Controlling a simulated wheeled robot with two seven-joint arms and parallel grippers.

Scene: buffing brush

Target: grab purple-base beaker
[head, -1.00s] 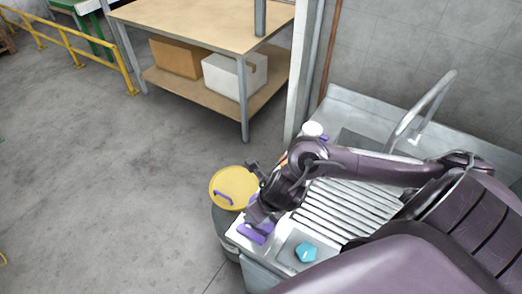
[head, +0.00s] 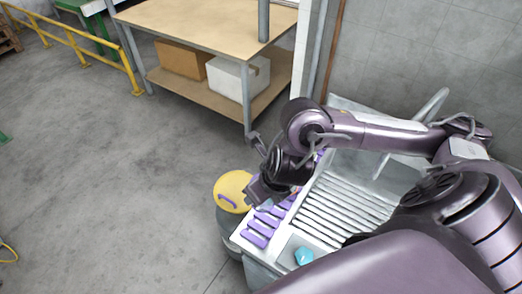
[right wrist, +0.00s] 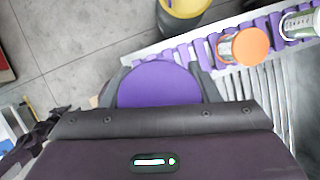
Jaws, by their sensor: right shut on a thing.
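A round purple base (right wrist: 158,86), seen end-on in the right wrist view, sits between the fingers of my right gripper (right wrist: 159,70). It is the purple-base beaker, and the fingers are shut on it from both sides. The rest of the beaker is hidden behind its base and the gripper. In the head view my right gripper (head: 258,192) is over the left edge of the metal sink counter, above a row of purple strips (head: 262,226). The beaker is mostly hidden by the gripper there. My left gripper is not in view.
An orange-ended container (right wrist: 250,46) and a clear container with a green label (right wrist: 301,22) stand by the purple strips. A yellow-lidded bin (head: 231,188) stands left of the counter. A blue object (head: 304,256) lies at the counter's front. Open floor lies left.

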